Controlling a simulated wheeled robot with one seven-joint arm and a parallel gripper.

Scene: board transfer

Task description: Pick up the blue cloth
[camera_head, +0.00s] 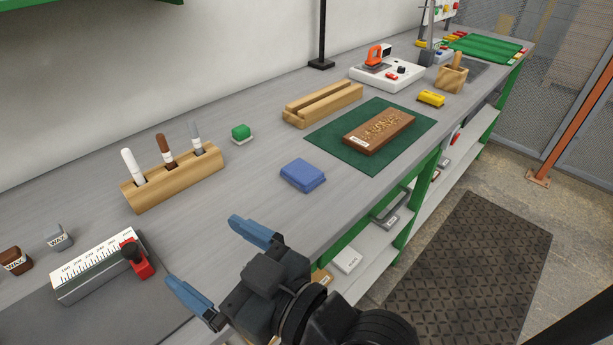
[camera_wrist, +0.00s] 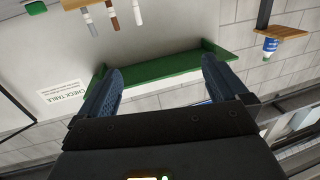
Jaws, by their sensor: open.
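The blue cloth (camera_head: 303,175) is a small folded pad lying flat on the grey workbench (camera_head: 262,198), left of the dark green mat. My gripper (camera_head: 210,263) is open and empty, with its two blue fingers apart, over the bench's front edge. It is nearer the camera than the cloth and apart from it. In the wrist view my gripper (camera_wrist: 160,85) points toward the wall and a green shelf (camera_wrist: 160,68); the cloth does not show there.
A carved brown board (camera_head: 379,132) lies on the green mat (camera_head: 420,123). Bare bench surrounds the cloth.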

